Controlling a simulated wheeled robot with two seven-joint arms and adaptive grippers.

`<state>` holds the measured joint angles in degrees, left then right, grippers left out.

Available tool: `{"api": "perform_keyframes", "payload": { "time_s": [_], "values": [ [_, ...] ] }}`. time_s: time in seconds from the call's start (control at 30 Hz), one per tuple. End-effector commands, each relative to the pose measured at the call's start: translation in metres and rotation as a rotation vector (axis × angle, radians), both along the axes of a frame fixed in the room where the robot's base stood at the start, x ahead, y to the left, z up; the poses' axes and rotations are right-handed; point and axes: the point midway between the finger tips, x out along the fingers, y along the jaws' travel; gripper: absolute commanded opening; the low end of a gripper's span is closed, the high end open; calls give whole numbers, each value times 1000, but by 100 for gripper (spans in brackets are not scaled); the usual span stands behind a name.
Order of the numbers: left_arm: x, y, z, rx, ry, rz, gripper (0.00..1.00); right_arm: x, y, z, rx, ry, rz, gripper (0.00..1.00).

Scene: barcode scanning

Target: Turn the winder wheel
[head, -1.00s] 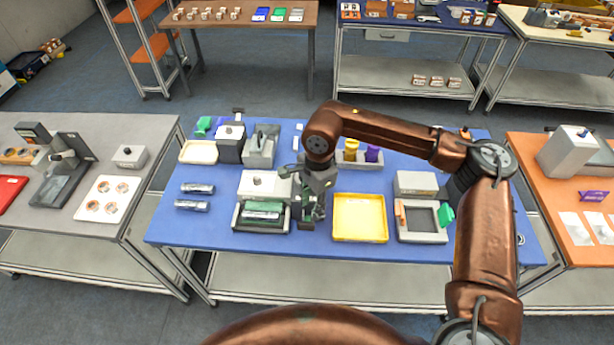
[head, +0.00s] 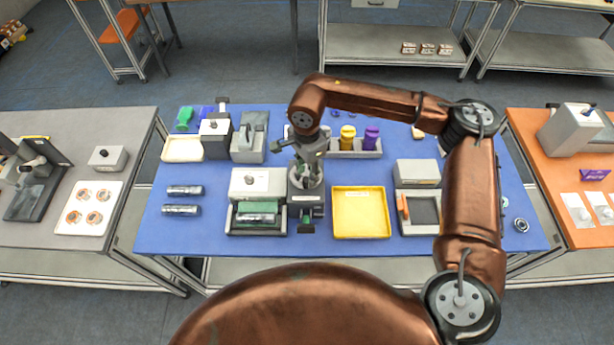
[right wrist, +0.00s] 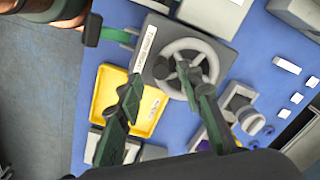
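The winder is a dark grey box (head: 306,196) with a white label, on the blue table between the grey press-like unit and the yellow tray. Its light grey spoked wheel (right wrist: 214,56) shows in the right wrist view, and is partly covered by my gripper in the head view. My right gripper (right wrist: 157,80) is open and sits over the wheel. In the wrist view one finger overlaps the wheel's middle and the other lies outside its rim; contact cannot be told. It also shows in the head view (head: 307,165). My left gripper is not in view.
The yellow tray (head: 361,230) is right of the winder, and the grey unit with a green part (head: 257,184) is left. Two metal cylinders (head: 183,191) lie further left. Yellow and purple bottles (head: 371,137) stand behind. The table's front strip is clear.

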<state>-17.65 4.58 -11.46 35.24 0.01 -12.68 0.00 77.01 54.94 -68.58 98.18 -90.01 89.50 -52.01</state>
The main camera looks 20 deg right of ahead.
Motion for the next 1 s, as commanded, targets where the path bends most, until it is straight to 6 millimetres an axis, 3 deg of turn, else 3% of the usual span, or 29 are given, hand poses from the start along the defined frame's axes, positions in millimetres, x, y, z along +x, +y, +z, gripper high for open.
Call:
{"api": "perform_keyframes", "payload": {
  "time_s": [0.1,0.23,0.43,0.6,1.0],
  "values": [
    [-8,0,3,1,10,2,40,-1,0,-17,0,2,-1,34],
    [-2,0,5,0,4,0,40,0,-1,-29,0,1,-3,34],
    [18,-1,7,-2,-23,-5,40,0,-2,-35,0,-1,-4,34],
    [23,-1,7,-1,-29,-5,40,0,-2,-35,0,0,-5,33],
    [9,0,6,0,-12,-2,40,-1,-2,-35,0,0,-5,6]
  ]
}}
